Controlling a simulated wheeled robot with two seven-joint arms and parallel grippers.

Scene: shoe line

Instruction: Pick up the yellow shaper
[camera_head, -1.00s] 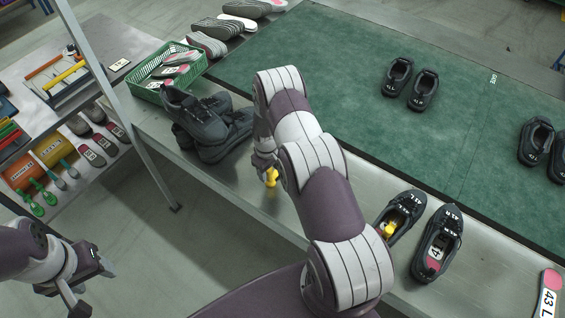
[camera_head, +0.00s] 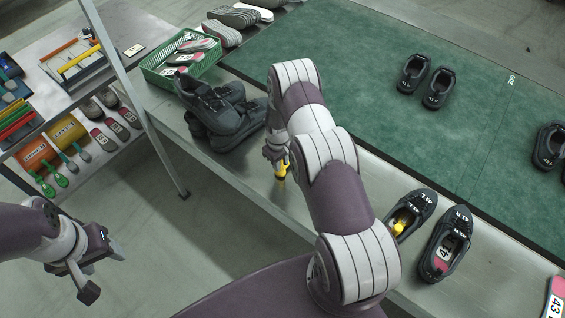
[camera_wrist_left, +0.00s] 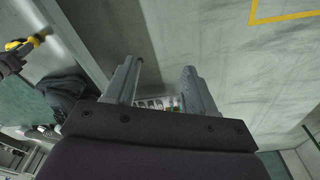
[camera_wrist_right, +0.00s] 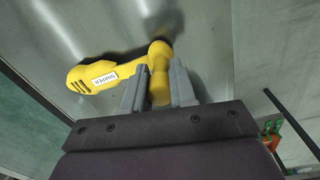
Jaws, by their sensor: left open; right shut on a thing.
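The left wrist view also shows the shaper (camera_wrist_left: 27,42) at the far left. My left gripper (camera_head: 102,268) is open and empty over the floor, away from the bench.
A dark shoe (camera_head: 411,216) with a yellow item inside and another dark shoe (camera_head: 446,243) stand on the metal bench. Dark shoes (camera_head: 225,112) are piled beside the green basket (camera_head: 150,76). A frame post (camera_head: 140,105) stands between bench and tool shelf (camera_head: 95,165).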

